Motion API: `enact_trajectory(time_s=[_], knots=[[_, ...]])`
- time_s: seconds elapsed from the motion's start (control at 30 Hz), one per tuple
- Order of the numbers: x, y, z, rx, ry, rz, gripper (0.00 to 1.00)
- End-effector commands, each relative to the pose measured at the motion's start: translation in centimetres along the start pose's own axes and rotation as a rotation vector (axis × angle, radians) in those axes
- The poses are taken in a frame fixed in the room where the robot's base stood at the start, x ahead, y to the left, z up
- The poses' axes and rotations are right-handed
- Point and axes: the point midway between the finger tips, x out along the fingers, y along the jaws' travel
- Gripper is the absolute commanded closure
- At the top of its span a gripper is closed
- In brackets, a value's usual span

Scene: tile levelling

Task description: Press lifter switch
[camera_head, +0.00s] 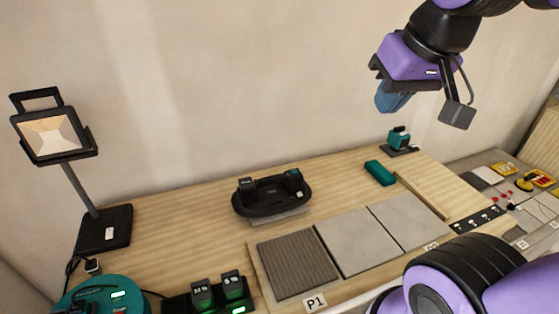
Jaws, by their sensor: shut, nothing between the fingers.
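What looks like the lifter is a black oval device (272,205) near the back middle of the wooden bench, with raised dark and teal parts on top. Its switch is too small to make out. A thin grey slab (282,218) shows under its front edge. My gripper (391,104) is at the upper right, high above the bench and well apart from the lifter. It is shut and holds nothing.
A ribbed dark tile (298,262) and smooth grey tiles (357,240) lie in front. A work lamp (52,135), a teal round device (105,297) and batteries (203,292) are at left. A teal block (380,173) lies right of the lifter.

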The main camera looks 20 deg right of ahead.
Motion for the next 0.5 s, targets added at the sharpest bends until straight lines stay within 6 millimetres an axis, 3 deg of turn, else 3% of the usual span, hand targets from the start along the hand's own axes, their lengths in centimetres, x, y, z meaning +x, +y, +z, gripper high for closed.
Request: enact_trajectory(time_s=[0.5], knots=[[5.7, -0.5, -10.0, 0.382, -0.129, -0.010, 1.00]])
